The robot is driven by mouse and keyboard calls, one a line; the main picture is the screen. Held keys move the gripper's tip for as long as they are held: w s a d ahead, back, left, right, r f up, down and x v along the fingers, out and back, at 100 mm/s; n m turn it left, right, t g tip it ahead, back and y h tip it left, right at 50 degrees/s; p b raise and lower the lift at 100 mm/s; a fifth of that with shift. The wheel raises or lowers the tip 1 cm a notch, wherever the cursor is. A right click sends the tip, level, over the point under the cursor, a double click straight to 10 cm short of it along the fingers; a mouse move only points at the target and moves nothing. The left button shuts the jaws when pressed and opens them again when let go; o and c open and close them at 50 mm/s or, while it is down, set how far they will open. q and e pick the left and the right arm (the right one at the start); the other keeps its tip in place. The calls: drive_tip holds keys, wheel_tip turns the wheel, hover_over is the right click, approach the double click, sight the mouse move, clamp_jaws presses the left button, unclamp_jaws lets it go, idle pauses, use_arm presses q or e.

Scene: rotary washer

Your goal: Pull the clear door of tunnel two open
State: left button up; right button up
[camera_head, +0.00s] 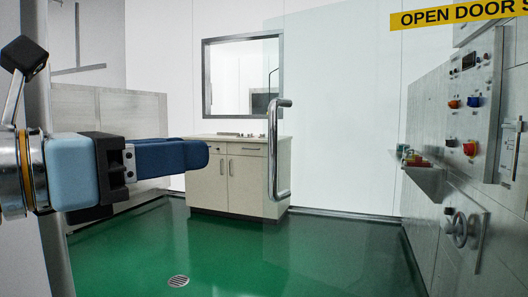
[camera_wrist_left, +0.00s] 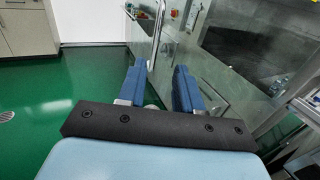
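The clear door (camera_head: 335,120) is a nearly invisible pane in the head view, and its edges are hard to make out. Its upright chrome bar handle (camera_head: 284,150) stands near the middle of that view. My left gripper (camera_head: 205,155) reaches in from the left with blue fingers, to the left of the handle and apart from it in the picture. In the left wrist view its two fingers (camera_wrist_left: 164,75) are spread with nothing between them. A thin upright metal bar (camera_wrist_left: 158,30), seemingly the handle, shows beyond the fingertips. My right gripper is not in view.
A beige cabinet (camera_head: 237,182) stands at the back under a framed window (camera_head: 243,77). A control panel (camera_head: 470,110) with knobs and a handwheel (camera_head: 460,229) line the right wall. The green floor (camera_head: 250,260) with a drain (camera_head: 178,281) is clear.

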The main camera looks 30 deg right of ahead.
sight(274, 144)
use_arm(q)
drive_tip(key=p+x, duration=0.3)
drive_tip(key=x, duration=0.9)
drive_tip(key=shift+w+d+p, duration=0.1)
drive_tip(key=shift+d+p, duration=0.2)
drive_tip(key=shift+d, duration=0.05)
drive_tip(key=shift+w+d, duration=0.1)
drive_tip(key=shift+d, duration=0.3)
drive_tip(key=shift+c, duration=0.4)
clamp_jaws()
